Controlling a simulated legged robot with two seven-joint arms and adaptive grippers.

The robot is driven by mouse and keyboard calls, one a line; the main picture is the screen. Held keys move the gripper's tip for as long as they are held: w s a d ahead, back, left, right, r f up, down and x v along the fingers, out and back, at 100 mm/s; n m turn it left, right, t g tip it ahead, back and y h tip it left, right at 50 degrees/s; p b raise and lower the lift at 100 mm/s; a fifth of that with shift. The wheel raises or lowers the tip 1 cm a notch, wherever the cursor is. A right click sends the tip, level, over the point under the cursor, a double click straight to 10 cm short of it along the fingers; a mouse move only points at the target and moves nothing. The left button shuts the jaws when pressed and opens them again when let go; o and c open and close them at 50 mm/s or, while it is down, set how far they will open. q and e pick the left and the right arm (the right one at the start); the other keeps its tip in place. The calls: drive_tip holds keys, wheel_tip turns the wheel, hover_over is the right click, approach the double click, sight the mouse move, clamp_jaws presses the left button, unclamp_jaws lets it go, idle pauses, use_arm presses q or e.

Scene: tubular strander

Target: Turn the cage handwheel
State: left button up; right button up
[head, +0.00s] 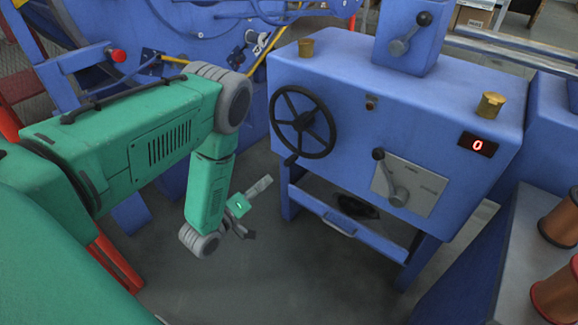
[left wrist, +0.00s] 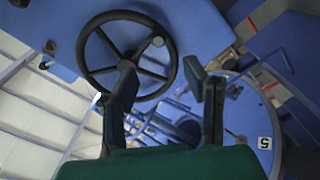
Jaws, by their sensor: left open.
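The cage handwheel (head: 303,122) is a black spoked wheel on the left side of the blue cabinet's front. My right gripper is not in view.
The blue cabinet (head: 420,105) carries a lever plate (head: 410,185), a red display (head: 478,145) reading 0 and brass caps. A bar (head: 340,222) runs below the cabinet. Blue machinery stands behind my left arm. Copper-coloured spools (head: 555,295) stand at lower right. Floor below my gripper is clear.

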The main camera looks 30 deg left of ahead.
sight(284, 165)
use_arm(q)
drive_tip(key=w+b, duration=0.1)
drive_tip(key=w, duration=0.3)
drive_tip(key=w+b, duration=0.1)
drive_tip(key=w, duration=0.3)
drive_tip(key=w+d+b, duration=0.1)
drive_tip(key=w, duration=0.3)
drive_tip(key=shift+b, duration=0.3)
clamp_jaws()
